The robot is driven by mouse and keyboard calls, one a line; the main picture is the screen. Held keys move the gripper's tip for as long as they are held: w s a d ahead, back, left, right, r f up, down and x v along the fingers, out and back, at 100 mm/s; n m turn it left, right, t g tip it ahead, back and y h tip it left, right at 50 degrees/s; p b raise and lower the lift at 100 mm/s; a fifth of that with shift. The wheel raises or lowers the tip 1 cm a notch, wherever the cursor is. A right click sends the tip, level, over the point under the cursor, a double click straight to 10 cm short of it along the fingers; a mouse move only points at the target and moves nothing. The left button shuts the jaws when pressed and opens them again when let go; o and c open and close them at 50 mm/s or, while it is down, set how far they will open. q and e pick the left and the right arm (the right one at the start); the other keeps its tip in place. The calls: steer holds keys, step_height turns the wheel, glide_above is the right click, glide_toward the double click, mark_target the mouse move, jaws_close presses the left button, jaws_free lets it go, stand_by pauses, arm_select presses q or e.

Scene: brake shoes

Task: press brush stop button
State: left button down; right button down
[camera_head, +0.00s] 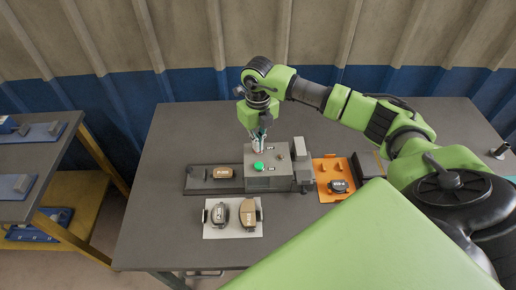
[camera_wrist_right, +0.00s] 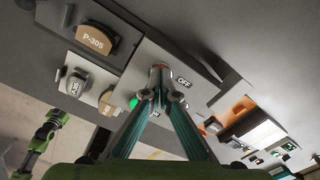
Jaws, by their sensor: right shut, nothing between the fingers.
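My right gripper (camera_head: 258,150) points down at the top of the grey brush machine box (camera_head: 268,181), with its fingers together and nothing between them. In the wrist view its fingertips (camera_wrist_right: 161,82) meet at a round reddish button (camera_wrist_right: 160,66) beside the "OFF" label (camera_wrist_right: 184,82). The fingertips partly cover this button, and I cannot tell whether they touch it or whether it is pressed. The green button (camera_head: 258,166) is nearer the box's front; it also shows in the wrist view (camera_wrist_right: 133,102). My left gripper does not show.
A brown brake shoe (camera_head: 222,172) lies on the dark rail left of the box. A white plate (camera_head: 233,231) holds two more shoes. An orange tray (camera_head: 328,166) with a dark part is to the right. The grey table (camera_head: 170,140) is clear behind the rail.

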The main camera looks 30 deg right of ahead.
steer(key=shift+r+p, duration=2.2)
steer(key=shift+r, duration=1.35)
steer(key=shift+f, duration=0.1)
